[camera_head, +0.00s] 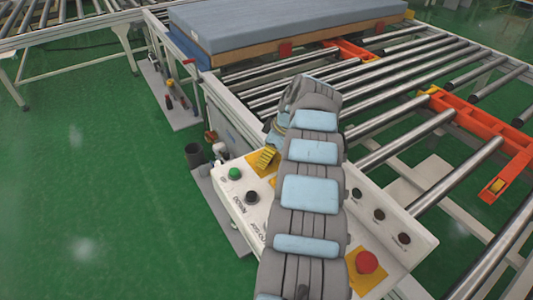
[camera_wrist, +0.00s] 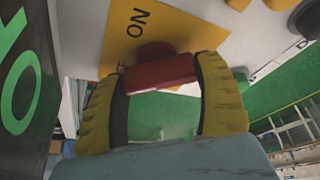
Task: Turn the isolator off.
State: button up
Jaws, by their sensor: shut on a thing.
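The isolator shows in the wrist view as a red handle (camera_wrist: 158,72) on a yellow plate (camera_wrist: 125,35) marked "ON". My gripper (camera_wrist: 162,75) has its two yellow ribbed fingers shut on the red handle, one on each side. The handle lies crosswise between the fingertips. In the head view, my gripper (camera_head: 267,158) is at the far edge of the white control panel (camera_head: 225,207), and my arm hides the isolator there. Any other marking on the plate is not clear.
The panel carries a green button (camera_head: 235,173), black knobs (camera_head: 251,197) and a red emergency button (camera_head: 366,262) on a yellow plate. A roller conveyor (camera_head: 400,110) with orange parts lies behind, bearing a grey-blue mattress (camera_head: 270,22). Green floor (camera_head: 90,160) is open at left.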

jog(key=o, duration=1.2)
jog(key=shift+r, duration=0.1)
jog(key=v, duration=0.7)
jog(key=shift+r, duration=0.1)
